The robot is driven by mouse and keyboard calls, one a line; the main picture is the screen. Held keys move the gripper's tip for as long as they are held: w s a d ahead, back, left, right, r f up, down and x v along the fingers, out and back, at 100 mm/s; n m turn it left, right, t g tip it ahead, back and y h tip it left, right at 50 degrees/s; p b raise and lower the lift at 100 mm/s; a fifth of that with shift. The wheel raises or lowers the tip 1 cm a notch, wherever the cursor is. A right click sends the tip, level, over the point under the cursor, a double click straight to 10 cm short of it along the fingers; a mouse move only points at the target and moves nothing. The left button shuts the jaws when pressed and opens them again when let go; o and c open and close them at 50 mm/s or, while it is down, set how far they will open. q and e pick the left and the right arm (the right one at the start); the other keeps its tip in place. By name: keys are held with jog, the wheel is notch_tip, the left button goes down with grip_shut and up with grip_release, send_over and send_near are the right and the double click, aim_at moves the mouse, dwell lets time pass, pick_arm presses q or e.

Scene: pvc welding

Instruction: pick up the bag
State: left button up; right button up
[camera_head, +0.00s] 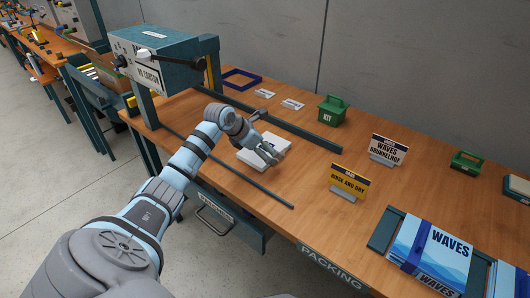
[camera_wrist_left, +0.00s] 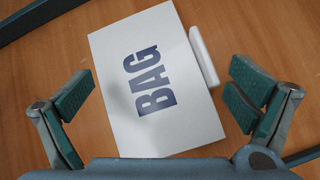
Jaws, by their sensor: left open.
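The bag (camera_wrist_left: 158,85) is a flat white rectangle with dark blue "BAG" lettering, lying on the wooden table. In the head view the bag (camera_head: 250,158) lies between two dark rails, partly hidden by my left gripper (camera_head: 268,157). In the left wrist view my left gripper (camera_wrist_left: 165,108) is open, with its green-padded fingers apart on either side of the bag. Both fingers look clear of it, and the gripper is over the bag. A thin white strip (camera_wrist_left: 204,56) runs along the bag's right edge. My right gripper is not in view.
Dark rails (camera_head: 300,130) border the bag's strip of table. A teal machine (camera_head: 160,60) stands behind at left. A green kit box (camera_head: 332,110), a yellow sign (camera_head: 348,181) and a white "WAVES" sign (camera_head: 388,149) stand to the right. Blue "WAVES" packs (camera_head: 430,250) lie at front right.

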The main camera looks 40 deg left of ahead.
pick_arm(q)
grip_shut()
dwell(0.6)
